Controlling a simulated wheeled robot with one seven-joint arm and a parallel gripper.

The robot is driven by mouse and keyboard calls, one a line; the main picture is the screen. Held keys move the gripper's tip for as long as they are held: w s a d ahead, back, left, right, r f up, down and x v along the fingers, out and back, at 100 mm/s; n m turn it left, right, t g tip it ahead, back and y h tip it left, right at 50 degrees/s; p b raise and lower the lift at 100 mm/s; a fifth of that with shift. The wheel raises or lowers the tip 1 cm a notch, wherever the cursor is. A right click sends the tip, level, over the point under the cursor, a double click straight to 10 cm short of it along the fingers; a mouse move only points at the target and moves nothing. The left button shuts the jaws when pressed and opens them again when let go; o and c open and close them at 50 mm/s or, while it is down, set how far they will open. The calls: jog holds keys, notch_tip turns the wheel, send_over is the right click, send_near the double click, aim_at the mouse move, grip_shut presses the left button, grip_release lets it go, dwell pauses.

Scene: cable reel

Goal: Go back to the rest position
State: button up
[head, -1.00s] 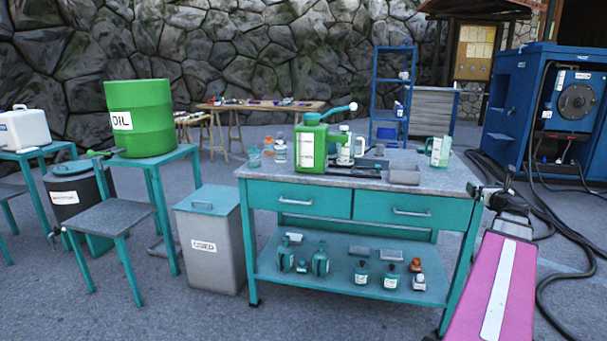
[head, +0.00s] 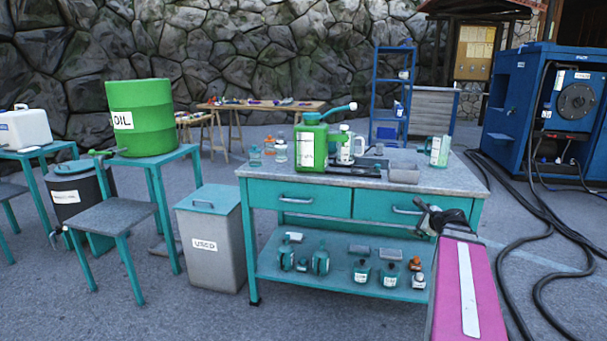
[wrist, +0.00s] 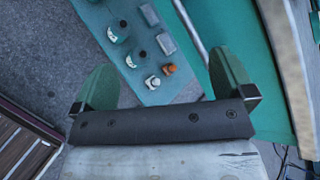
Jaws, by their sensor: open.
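My gripper (head: 425,212) is in front of the right end of the teal workbench (head: 350,181), near its right drawer. In the wrist view my gripper (wrist: 163,85) has its two fingers wide apart with nothing between them. My pink arm link stretches up to it from the bottom right of the head view. The bench's lower shelf (head: 330,277), with its small bottles, lies below and beyond the fingers. The bench's right front leg is partly hidden by my arm.
A green jug (head: 311,148), a grey bin (head: 404,173) and bottles stand on the bench top. Left are a grey waste bin (head: 207,248), a stool (head: 115,217) and a green oil drum (head: 142,121). Black hoses (head: 520,215) lie on the floor right, beside the blue machine (head: 520,105).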

jog(key=s+a+f+n+g+h, duration=0.2)
jog(key=s+a+f+n+g, duration=0.4)
jog(key=s+a+f+n, duration=0.2)
jog(key=s+a+f+n+g+h, duration=0.1)
jog(key=s+a+f+n+g, duration=0.5)
jog(key=a+f+n, duration=0.6)
jog(key=s+a+n, duration=0.2)
jog(key=a, duration=0.1)
jog(key=shift+s+a+h, duration=0.2)
jog(key=shift+h, duration=0.2)
